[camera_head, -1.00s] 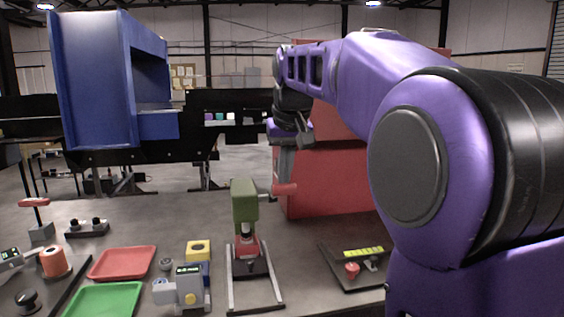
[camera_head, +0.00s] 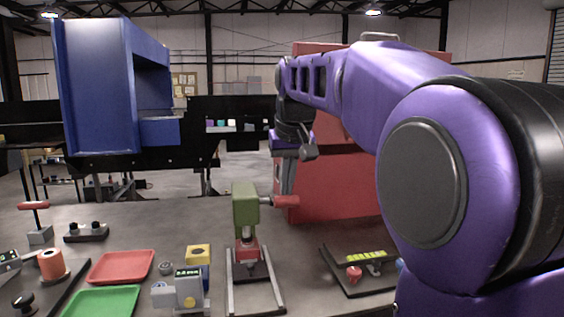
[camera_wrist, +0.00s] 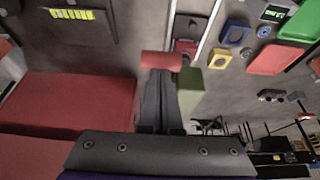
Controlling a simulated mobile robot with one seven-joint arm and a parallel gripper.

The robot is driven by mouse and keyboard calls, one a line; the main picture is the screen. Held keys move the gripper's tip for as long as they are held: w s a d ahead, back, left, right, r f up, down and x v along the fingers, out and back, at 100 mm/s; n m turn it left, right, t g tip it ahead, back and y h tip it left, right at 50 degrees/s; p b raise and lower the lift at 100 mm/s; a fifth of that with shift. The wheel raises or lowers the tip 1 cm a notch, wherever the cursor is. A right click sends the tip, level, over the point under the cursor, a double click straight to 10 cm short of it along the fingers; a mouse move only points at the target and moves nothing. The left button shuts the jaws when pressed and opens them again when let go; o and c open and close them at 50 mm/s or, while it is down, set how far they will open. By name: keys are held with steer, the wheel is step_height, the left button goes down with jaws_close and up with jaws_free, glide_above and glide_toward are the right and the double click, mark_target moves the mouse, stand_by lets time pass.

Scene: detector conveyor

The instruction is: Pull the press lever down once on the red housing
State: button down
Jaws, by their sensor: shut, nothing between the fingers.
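The press has a green upper body (camera_head: 245,207) above a red housing (camera_head: 246,251), and stands upright in a grey-railed frame. Its lever reaches right from the green body and ends in a red handle (camera_head: 287,201), roughly level. My gripper (camera_head: 288,189) points down with its shut fingers at the top of the handle, holding nothing. In the wrist view the fingertips (camera_wrist: 159,74) meet the red handle (camera_wrist: 161,61), with the green body (camera_wrist: 190,88) close on the right. Contact looks likely, but the exact touching point is hidden.
A large red box (camera_head: 330,180) stands just behind and right of my gripper. A dark board with a yellow strip (camera_head: 366,255) lies right of the press. Left of it are a grey meter device (camera_head: 186,290), a red tray (camera_head: 122,266) and a green tray (camera_head: 103,301).

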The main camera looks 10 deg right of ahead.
mark_target(288, 205)
steer(key=shift+f, duration=0.1)
steer(key=shift+s+f, duration=0.35)
steer(key=shift+f, duration=0.7)
steer(key=shift+s+f, duration=0.15)
steer(key=shift+f, duration=0.85)
